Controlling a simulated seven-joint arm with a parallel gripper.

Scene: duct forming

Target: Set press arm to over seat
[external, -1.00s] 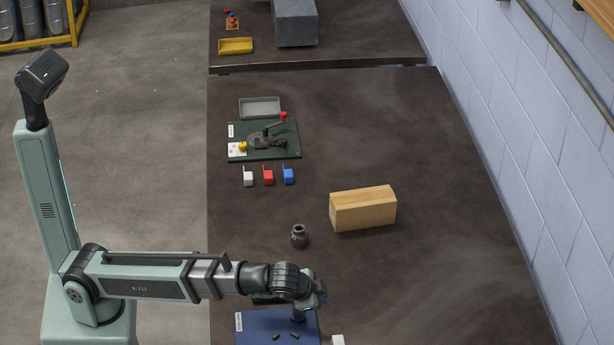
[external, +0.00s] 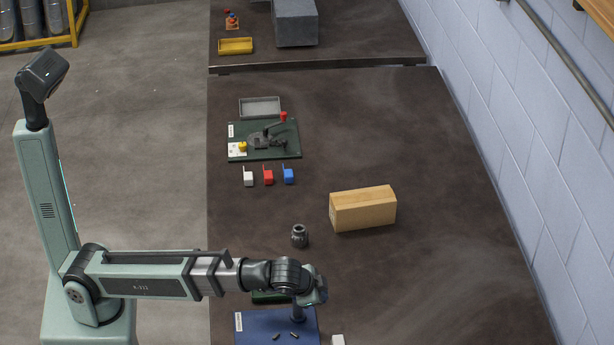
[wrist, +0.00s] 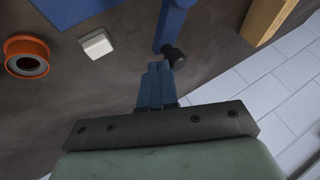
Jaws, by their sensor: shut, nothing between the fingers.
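A blue fixture base (external: 250,326) with a white label lies at the bottom of the external view, and a blue post (external: 298,310) stands on it. In the wrist view a blue bar (wrist: 172,25), which looks like the press arm, ends near a black knob (wrist: 175,58). My gripper (wrist: 157,68) is shut and empty, its fingertips close beside the knob; I cannot tell whether they touch. In the external view my gripper (external: 318,292) is just above and right of the post. My wrist hides the press arm's upper part there, and the seat is not clear.
A dark green piece (external: 268,297) is partly under my arm. A white block (external: 338,340) is right of the base. A dark fitting (external: 299,236), a wooden block (external: 363,209) and a green clamp board (external: 290,152) are farther back. An orange ring (wrist: 27,56) shows in the wrist view.

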